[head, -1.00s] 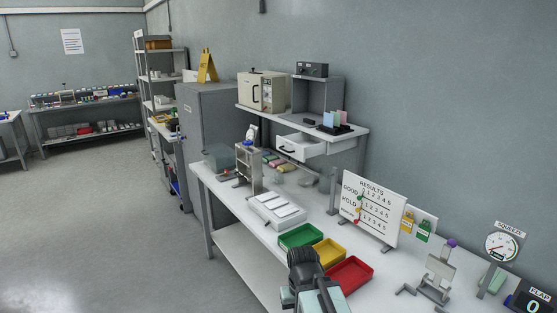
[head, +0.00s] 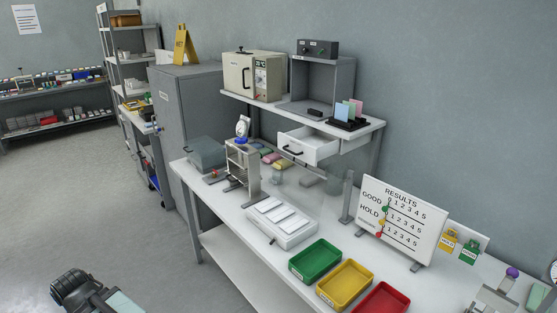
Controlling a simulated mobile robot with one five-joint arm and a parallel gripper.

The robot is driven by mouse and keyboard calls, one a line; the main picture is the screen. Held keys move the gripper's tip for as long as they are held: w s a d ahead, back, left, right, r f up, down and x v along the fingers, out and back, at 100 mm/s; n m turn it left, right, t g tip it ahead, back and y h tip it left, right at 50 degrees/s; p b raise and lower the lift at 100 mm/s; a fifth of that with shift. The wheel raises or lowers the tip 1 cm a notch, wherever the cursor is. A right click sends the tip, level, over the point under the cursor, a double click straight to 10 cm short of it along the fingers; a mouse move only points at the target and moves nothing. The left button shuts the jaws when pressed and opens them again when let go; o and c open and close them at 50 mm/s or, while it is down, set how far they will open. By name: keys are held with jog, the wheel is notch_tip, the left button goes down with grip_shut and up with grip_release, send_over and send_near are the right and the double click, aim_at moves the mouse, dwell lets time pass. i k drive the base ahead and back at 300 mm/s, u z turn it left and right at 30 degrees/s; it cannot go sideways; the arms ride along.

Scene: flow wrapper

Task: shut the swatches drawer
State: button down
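The swatches drawer appears to be the white drawer (head: 318,151) under the raised shelf above the bench. It is pulled out, with a dark handle (head: 292,152) on its front and its open top showing. Its label is too small to read. Part of my arm with a dark end (head: 78,291) shows at the bottom left, over the floor and far from the drawer. I cannot make out fingertips there, so whether my gripper is open or shut does not show.
The bench (head: 225,222) holds a metal stand (head: 242,168), a white tray unit (head: 281,222), green (head: 315,260), yellow (head: 345,285) and red (head: 382,300) bins, and a results board (head: 401,218). A grey cabinet (head: 187,130) stands left of it. The floor at left is clear.

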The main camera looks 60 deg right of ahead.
aim_at(311, 143)
jog(key=u, duration=0.75)
jog(key=i, duration=1.25)
jog(key=u, duration=0.1)
jog(key=k, duration=1.15)
jog(key=u, duration=0.15)
jog(key=i, duration=0.6)
jog(key=z, duration=0.05)
